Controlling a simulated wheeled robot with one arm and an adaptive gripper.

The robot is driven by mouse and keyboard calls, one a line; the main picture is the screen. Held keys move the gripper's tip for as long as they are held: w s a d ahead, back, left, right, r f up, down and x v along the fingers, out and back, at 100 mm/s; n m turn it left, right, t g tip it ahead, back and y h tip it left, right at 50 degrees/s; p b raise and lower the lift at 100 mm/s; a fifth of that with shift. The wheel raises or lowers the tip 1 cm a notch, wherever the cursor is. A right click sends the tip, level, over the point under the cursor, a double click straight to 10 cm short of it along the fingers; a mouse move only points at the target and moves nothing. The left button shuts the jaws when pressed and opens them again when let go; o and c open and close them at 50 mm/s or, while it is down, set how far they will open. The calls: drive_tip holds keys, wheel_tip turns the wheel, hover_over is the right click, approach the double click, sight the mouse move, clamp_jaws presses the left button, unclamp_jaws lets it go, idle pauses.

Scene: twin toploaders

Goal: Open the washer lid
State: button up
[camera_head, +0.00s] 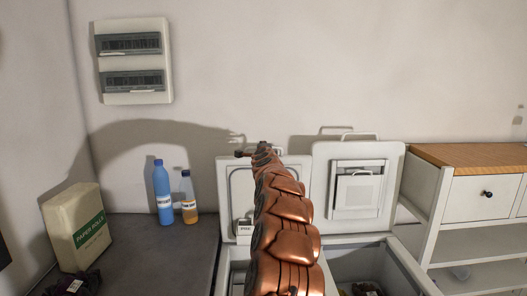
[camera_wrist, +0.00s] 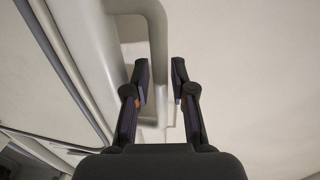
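Two white top-loading machines stand side by side, both with lids upright against the wall in the head view. The left lid (camera_head: 230,173) is partly hidden behind my copper-coloured arm; the right lid (camera_head: 393,160) shows clearly, with a handle (camera_head: 360,134) on its top edge. Which one is the washer I cannot tell. My gripper (camera_wrist: 160,68) is at the left lid's top edge. In the wrist view its fingers are apart, with a pale bent handle (camera_wrist: 158,45) running between or just beyond them. Contact cannot be made out.
The right tub (camera_head: 408,268) is open with dark items inside. A blue bottle (camera_head: 163,190), an orange bottle (camera_head: 188,200) and a paper rolls pack (camera_head: 75,230) stand on the dark counter (camera_head: 140,240) at left. A wood-topped cabinet (camera_head: 475,153) stands at right.

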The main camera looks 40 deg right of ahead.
drive_tip(key=shift+s+r, duration=0.1)
drive_tip(key=shift+s+a+r, duration=0.25)
drive_tip(key=shift+s, duration=0.1)
drive_tip(key=f+v, duration=0.1)
drive_tip(key=v, duration=1)
drive_tip(key=shift+r, duration=0.15)
idle(0.3)
idle(0.6)
